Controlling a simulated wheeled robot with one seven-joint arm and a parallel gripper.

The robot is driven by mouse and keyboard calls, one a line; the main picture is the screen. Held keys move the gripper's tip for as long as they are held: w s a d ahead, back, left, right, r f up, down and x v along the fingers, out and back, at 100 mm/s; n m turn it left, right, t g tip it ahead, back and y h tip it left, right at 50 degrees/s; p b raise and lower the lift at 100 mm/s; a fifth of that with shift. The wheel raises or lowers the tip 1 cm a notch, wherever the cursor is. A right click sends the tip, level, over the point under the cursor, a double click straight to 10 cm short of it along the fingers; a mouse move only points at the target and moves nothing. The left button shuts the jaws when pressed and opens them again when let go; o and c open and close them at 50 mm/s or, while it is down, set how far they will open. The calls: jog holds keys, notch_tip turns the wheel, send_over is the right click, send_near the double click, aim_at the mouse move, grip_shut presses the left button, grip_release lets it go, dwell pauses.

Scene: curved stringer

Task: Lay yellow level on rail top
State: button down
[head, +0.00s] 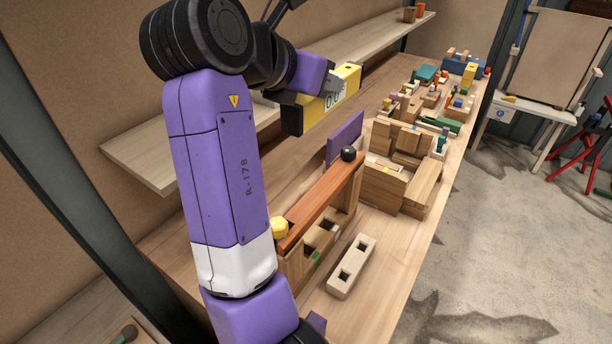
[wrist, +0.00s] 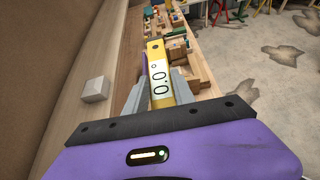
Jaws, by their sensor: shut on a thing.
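The yellow level (head: 345,78), a long bar with dark ends and a white display reading 0.0, is in the air above the workbench. My gripper (head: 312,98) is shut on it. In the wrist view the level (wrist: 156,55) points away between the two grey fingers of my gripper (wrist: 160,88). The rail (head: 322,203) is a reddish-brown bar on pale wooden supports, below and apart from the level. A yellow knob (head: 279,228) is at its near end and a black knob (head: 348,153) at its far end. My arm hides part of the bench left of the rail.
A pale block with two square holes (head: 351,266) lies right of the rail. A purple panel (head: 346,137) stands behind it. Wooden boxes (head: 398,185) and several small coloured parts fill the bench beyond. A wall shelf (head: 150,157) runs along the left.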

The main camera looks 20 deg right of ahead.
jog(key=shift+s+f+p, duration=0.15)
jog(key=shift+f+p, duration=0.7)
jog(key=shift+f, duration=9.1)
jog(key=c, duration=1.1)
grip_release()
jog(key=shift+d+f, duration=0.1)
jog(key=shift+f, duration=0.1)
jog(key=shift+o, duration=0.2)
jog(key=shift+r, duration=0.2)
jog(key=shift+a+r, duration=0.25)
jog(key=shift+a, duration=0.05)
jog(key=b+v, duration=0.2)
jog(key=v, duration=0.9)
jog(key=shift+s+r, duration=0.15)
jog(key=shift+r, duration=0.05)
jog(key=shift+a, duration=0.2)
